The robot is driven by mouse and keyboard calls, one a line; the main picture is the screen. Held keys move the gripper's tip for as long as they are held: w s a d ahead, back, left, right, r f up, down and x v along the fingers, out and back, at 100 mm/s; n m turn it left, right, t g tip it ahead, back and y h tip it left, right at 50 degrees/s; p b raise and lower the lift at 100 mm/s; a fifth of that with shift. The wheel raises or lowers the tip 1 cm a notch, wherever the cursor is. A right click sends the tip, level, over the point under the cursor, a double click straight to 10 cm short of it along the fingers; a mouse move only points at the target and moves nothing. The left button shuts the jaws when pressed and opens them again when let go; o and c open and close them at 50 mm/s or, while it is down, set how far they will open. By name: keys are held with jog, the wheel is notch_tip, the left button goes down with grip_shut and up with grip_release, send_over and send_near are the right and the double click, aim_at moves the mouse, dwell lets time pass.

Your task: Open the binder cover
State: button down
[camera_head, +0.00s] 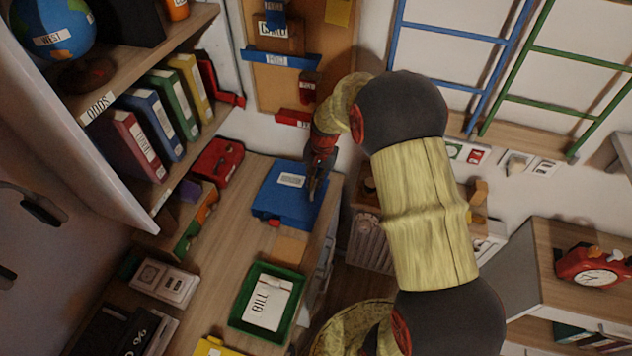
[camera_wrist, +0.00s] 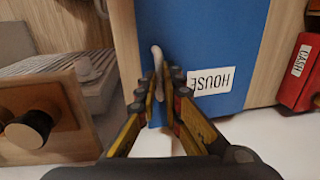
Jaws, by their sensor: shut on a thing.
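A blue binder (camera_head: 284,205) lies flat on the wooden desk, near its right edge, with a white label on its cover. In the wrist view the blue binder (camera_wrist: 215,45) fills the middle and its label reads HOUSE upside down. My gripper (camera_head: 313,188) reaches down to the binder's right edge. In the wrist view my gripper (camera_wrist: 162,88) has its fingers closed around a slim pale grey tab (camera_wrist: 157,56) at that edge. The fingers hide the lower part of the tab. The cover looks flat in the head view.
A green tray (camera_head: 235,318) with a BILL paper stands nearer on the desk. A red box (camera_head: 216,160) sits behind and left of the binder. A shelf with upright binders (camera_head: 150,125) borders the left. A wooden drawer front (camera_wrist: 45,115) with a dark knob lies left of my gripper.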

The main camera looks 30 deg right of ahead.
jog(key=w+a+r+g+h+p, duration=0.3)
jog(key=w+a+r+p, duration=0.4)
jog(key=r+p, duration=0.3)
jog(key=shift+w+a+r+g+h, duration=0.2)
jog(key=shift+r+g+h, duration=0.2)
jog(key=shift+r, duration=0.3)
jog(key=c, duration=2.6)
grip_release()
jog(key=shift+w, duration=0.1)
jog(key=o, duration=0.7)
jog(key=shift+f, duration=0.1)
notch_tip(320, 180, up, 11)
send_over(300, 189)
jog(key=w+a, duration=0.6)
jog(key=a, duration=0.1)
jog(key=shift+w+d, duration=0.2)
jog(key=shift+d, duration=0.05)
jog(key=shift+c, duration=0.4)
